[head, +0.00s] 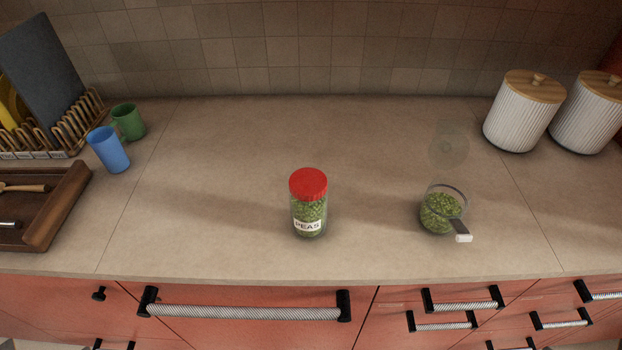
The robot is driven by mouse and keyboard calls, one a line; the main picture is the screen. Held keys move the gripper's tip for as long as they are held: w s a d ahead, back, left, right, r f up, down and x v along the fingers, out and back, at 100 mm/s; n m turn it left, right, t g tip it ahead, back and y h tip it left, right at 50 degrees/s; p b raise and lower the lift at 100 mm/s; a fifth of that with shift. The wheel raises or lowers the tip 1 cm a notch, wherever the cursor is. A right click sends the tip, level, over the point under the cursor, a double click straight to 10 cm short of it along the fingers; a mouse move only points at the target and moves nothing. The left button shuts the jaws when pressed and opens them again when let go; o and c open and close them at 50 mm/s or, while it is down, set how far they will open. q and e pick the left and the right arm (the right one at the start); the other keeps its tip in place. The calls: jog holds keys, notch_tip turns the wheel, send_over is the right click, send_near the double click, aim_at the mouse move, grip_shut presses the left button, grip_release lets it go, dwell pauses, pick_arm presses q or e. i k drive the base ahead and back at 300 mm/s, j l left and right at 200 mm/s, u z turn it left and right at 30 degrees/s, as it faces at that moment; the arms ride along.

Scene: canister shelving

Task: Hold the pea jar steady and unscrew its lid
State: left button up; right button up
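The pea jar (309,217) stands upright near the front middle of the counter. It is clear, filled with green peas, and has a white label reading PEAS. Its red lid (308,184) sits on top of the jar. Neither of my grippers shows in the head view, and nothing touches the jar.
A clear measuring cup (441,213) with peas stands to the right, its handle toward the front. A faint clear round disc (448,149) lies behind it. Canisters (522,112) stand back right. Mugs (109,150), a dish rack (75,128) and a wooden tray (62,212) are left. The counter around the jar is clear.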

aim_at(308, 219)
jog(key=z, duration=1.1)
jog(key=k+j+z, duration=0.15)
jog(key=k+j, duration=0.15)
jog(key=k+j+z, duration=0.1)
jog(key=k+j, duration=0.15)
jog(key=k, duration=0.2)
jog(key=k+j+z, duration=0.15)
jog(key=k, duration=0.25)
